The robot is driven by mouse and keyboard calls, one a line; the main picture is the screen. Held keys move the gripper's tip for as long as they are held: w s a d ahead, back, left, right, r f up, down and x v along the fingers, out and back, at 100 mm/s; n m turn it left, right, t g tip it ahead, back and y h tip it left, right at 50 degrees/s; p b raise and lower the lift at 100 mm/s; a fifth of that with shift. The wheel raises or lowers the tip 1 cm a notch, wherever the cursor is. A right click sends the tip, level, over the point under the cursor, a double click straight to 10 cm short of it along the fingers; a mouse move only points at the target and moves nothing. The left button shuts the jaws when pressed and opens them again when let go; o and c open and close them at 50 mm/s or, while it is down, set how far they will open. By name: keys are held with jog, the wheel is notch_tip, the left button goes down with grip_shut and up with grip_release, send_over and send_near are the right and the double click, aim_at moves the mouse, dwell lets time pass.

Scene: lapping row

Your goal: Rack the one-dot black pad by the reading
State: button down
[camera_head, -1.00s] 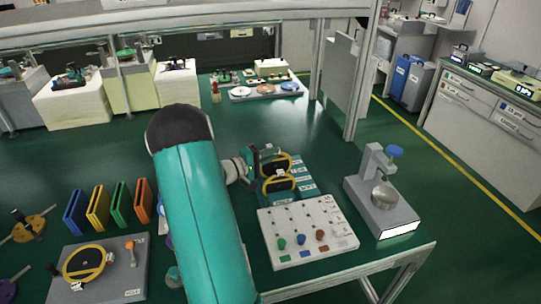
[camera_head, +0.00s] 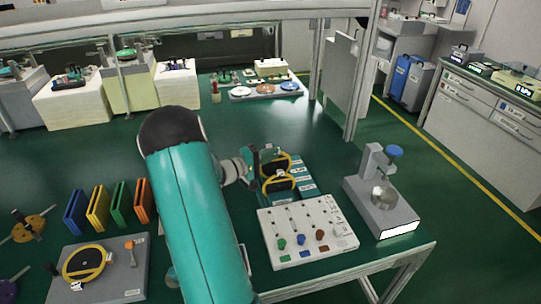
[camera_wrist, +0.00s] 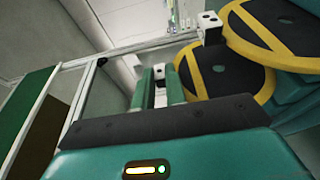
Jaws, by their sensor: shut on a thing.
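My gripper (camera_wrist: 160,88) is shut on a small pale block between its two teal fingers. This block sits at the edge of a black pad with a yellow rim and bar (camera_wrist: 228,75), and looks like that pad's tab. A second black, yellow-rimmed pad (camera_wrist: 285,35) is beside it, with a pale tab (camera_wrist: 209,28) bearing dark dots. In the head view, two such pads, a rear one (camera_head: 283,163) and a front one (camera_head: 280,184), stand tilted at the teal rack (camera_head: 306,188), right of my gripper (camera_head: 252,160).
A white board with coloured knobs (camera_head: 335,240) lies in front of the rack. A grey gauge stand (camera_head: 385,215) has a lit display, unreadable here. Another yellow-rimmed pad (camera_head: 82,264) lies on a grey plate; coloured slabs (camera_head: 98,208) stand behind it.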

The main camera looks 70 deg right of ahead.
aim_at(270, 167)
jog(key=shift+f, duration=2.65)
jog(key=c, duration=1.4)
grip_release()
jog(key=shift+o, duration=0.2)
jog(key=v, duration=1.4)
jog(key=shift+d, duration=0.1)
